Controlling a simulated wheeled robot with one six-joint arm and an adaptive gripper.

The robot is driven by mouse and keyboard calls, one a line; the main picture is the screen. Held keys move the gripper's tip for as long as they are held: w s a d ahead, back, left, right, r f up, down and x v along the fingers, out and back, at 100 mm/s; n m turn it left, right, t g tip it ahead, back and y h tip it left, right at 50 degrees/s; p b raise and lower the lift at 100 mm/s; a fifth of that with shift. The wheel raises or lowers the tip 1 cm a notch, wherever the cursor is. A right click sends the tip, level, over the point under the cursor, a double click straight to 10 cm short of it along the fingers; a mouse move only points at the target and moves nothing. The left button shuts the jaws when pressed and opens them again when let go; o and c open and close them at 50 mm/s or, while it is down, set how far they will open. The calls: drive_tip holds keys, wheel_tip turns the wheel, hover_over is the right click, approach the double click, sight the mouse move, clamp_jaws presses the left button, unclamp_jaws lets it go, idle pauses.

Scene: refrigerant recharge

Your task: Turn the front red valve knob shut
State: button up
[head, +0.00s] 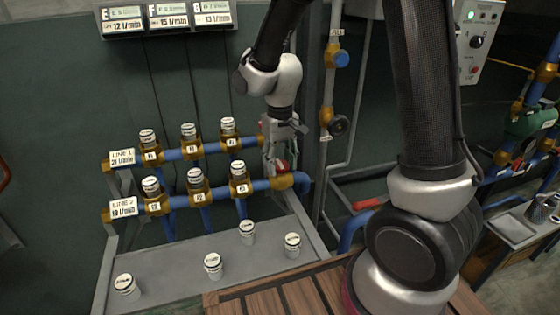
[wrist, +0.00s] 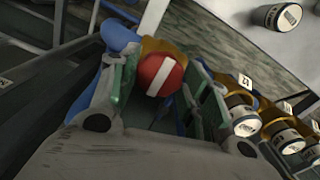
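The front red valve knob (wrist: 161,75) is round with a white stripe across its face. It sits between my gripper's two fingers in the wrist view, with a visible gap on the right side; I cannot tell whether the left finger touches it. My gripper (wrist: 165,95) is open, with green finger pads on both sides of the knob. In the head view my gripper (head: 276,158) points down at the right end of the lower pipe line, and the red knob (head: 282,167) shows partly beside its fingers. The knob is mounted on a brass fitting (wrist: 165,46).
Two blue pipe lines with white-capped canisters (head: 196,176) run left of my gripper. Several loose canisters (head: 213,263) stand on the grey bench (head: 175,262). A vertical pipe with a blue knob (head: 342,59) and a dark knob (head: 339,125) stands to the right.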

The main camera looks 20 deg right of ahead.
sight(280, 164)
drive_tip(key=o, duration=0.3)
wheel_tip(280, 164, up, 12)
idle(0.5)
idle(0.3)
